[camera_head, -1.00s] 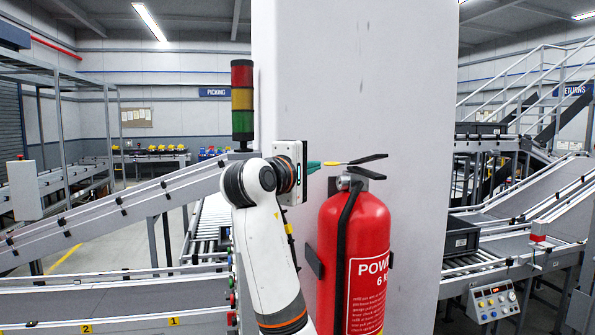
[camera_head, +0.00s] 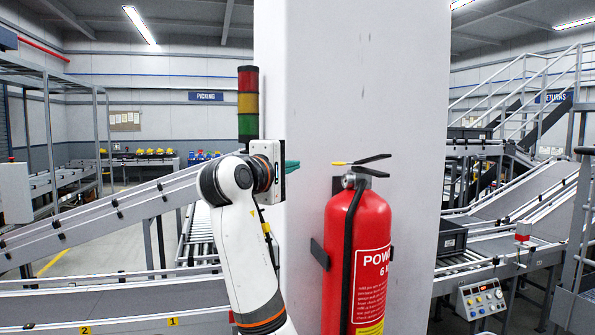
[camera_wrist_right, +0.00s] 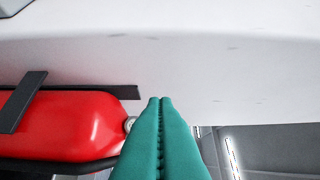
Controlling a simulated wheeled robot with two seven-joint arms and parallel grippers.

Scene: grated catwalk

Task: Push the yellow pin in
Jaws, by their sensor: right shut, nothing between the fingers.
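The yellow pin (camera_head: 341,163) sticks out to the left from under the black levers (camera_head: 371,160) at the top of the red fire extinguisher (camera_head: 358,262). My right gripper (camera_head: 298,166) is left of the pin at about the same height. Its green fingers are closed together and empty, with a clear gap to the pin's yellow end. In the right wrist view the shut fingers (camera_wrist_right: 160,100) point toward the pale column, and the red cylinder lies to their left. I cannot make out the pin there. My left gripper is not in view.
The extinguisher hangs on a wide pale column (camera_head: 350,80) by a dark bracket (camera_head: 319,253). A red, yellow and green signal light (camera_head: 247,103) stands behind my arm. Conveyors run on both sides, and a control box (camera_head: 482,299) is at the lower right.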

